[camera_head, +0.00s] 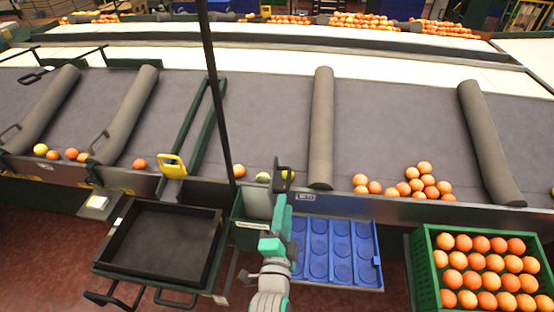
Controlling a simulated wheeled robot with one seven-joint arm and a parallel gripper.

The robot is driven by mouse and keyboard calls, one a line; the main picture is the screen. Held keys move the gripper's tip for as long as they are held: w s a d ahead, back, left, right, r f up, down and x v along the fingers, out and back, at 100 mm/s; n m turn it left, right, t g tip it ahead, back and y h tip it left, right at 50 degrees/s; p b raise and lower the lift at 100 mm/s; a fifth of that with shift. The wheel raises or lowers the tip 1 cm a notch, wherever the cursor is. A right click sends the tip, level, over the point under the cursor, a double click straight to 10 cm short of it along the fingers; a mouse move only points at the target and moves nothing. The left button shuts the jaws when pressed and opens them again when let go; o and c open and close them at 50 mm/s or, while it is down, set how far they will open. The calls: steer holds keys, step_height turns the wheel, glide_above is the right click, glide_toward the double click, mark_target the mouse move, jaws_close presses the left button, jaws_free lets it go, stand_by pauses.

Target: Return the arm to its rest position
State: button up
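My arm reaches up from the bottom centre, in grey and teal links. Its end, my gripper (286,176), is a small dark shape at the front edge of the grey sorting table (270,120). It is close to a yellow-green fruit (263,177) and another yellowish one partly behind it. I cannot make out whether its fingers are open or hold anything. The arm hides part of the blue tray's (376,262) left side.
The blue tray's visible round recesses are empty. A green crate (424,285) of oranges stands at right, an empty black tray (113,245) at left. Loose oranges (424,185) lie along the table's front, between grey padded dividers (321,125). A thin dark pole (213,80) stands left of the arm.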

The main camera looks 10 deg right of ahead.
steer(key=s+a+f+n+y, duration=0.25)
steer(key=s+f+n, duration=0.25)
steer(key=s+f, duration=0.35)
steer(key=s+a+f+n+g, duration=0.1)
steer(key=s+n, duration=0.4)
steer(key=s, duration=0.7)
steer(key=s+a+f+n+g+y, duration=0.1)
steer(key=s+n, duration=0.5)
steer(key=s, duration=0.7)
steer(key=shift+a+f+n, duration=0.3)
steer(key=shift+a+f, duration=0.35)
steer(key=shift+a, duration=0.45)
